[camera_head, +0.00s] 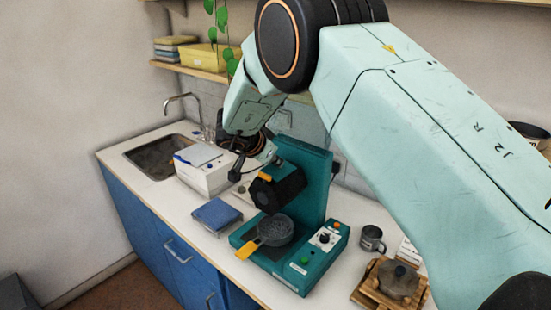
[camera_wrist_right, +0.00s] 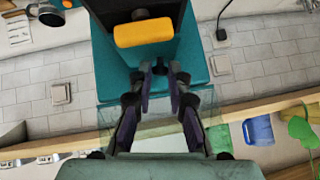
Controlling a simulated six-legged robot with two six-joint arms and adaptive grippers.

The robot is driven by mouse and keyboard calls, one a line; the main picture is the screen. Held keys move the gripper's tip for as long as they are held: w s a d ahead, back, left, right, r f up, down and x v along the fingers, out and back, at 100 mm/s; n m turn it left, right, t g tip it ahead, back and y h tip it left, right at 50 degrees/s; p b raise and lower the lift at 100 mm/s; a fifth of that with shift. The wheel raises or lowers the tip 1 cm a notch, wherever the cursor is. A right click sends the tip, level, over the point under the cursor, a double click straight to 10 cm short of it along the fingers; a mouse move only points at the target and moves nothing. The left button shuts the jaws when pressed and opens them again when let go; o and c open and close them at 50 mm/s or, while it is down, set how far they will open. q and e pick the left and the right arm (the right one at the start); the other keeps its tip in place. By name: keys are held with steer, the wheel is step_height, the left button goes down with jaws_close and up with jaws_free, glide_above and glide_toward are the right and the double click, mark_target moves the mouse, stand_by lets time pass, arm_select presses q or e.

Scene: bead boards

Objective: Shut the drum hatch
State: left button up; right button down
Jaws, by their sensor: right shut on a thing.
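The teal machine (camera_head: 312,190) stands on the white counter with a black drum (camera_head: 280,188) on its front. A yellow handle (camera_head: 265,176) sits at the drum's upper left; it also shows as a yellow bar (camera_wrist_right: 143,32) in the right wrist view. I take this to be the handle of the drum hatch. My right gripper (camera_head: 268,154) is just above it, pointing down. In the wrist view its fingers (camera_wrist_right: 161,72) are drawn close together beside the bar; the exact contact is unclear. How far the hatch stands open cannot be told. My left gripper is not in view.
A grey mesh bowl (camera_head: 275,230) sits on the machine's base below the drum, with a yellow tab (camera_head: 247,249). A blue book-like box (camera_head: 216,214) and a white box (camera_head: 205,172) lie to the left. A grey mug (camera_head: 372,238) stands to the right.

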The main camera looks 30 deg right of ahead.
steer(key=shift+w+a+f+n+g, duration=0.1)
steer(key=shift+w+f+n+g, duration=0.25)
steer(key=shift+g, duration=0.35)
steer(key=shift+h, duration=0.3)
steer(key=c, duration=1.3)
jaws_free()
steer(key=shift+f, duration=0.1)
steer(key=v, duration=1.2)
steer(key=shift+w, duration=0.15)
